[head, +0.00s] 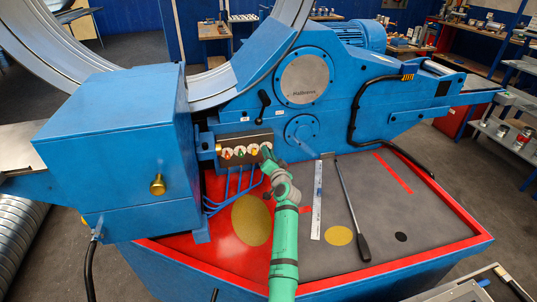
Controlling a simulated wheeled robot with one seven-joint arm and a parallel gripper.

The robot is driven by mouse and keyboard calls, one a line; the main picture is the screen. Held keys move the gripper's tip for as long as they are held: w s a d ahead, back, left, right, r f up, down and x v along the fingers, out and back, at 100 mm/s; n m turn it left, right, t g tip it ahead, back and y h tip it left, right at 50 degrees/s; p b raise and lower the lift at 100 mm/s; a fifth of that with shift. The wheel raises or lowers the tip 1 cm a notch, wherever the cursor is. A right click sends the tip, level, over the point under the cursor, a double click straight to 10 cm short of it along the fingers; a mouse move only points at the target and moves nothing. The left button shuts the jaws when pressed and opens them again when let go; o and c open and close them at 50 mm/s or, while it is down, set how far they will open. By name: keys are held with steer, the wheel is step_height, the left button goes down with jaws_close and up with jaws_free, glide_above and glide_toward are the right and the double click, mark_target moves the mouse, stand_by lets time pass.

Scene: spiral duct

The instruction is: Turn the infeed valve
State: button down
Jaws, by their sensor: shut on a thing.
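The valve block (232,139) is a dark panel on the front of the blue machine, with several small round valves in a row. A red-marked valve (226,154), a green-marked valve (239,152) and a yellow-marked valve (253,151) show from left to right. My gripper (266,152) is at the right end of this row, at the end of my green arm. It is shut on a valve there, which it mostly hides. I cannot read the labels, so which valve is the infeed one is not clear.
Blue hoses (229,187) hang below the block. A black lever (263,106) stands just above it. On the red-and-grey deck lie a steel ruler (317,200) and a long-handled bar (352,207). A blue housing (120,135) stands close on the left.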

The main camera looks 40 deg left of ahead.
steer(key=shift+f, duration=0.1)
stand_by(0.3)
steer(key=c, duration=1.6)
jaws_free()
steer(key=shift+c, duration=0.2)
steer(key=v, duration=1)
steer(key=shift+s+d, duration=0.25)
steer(key=shift+s, duration=0.1)
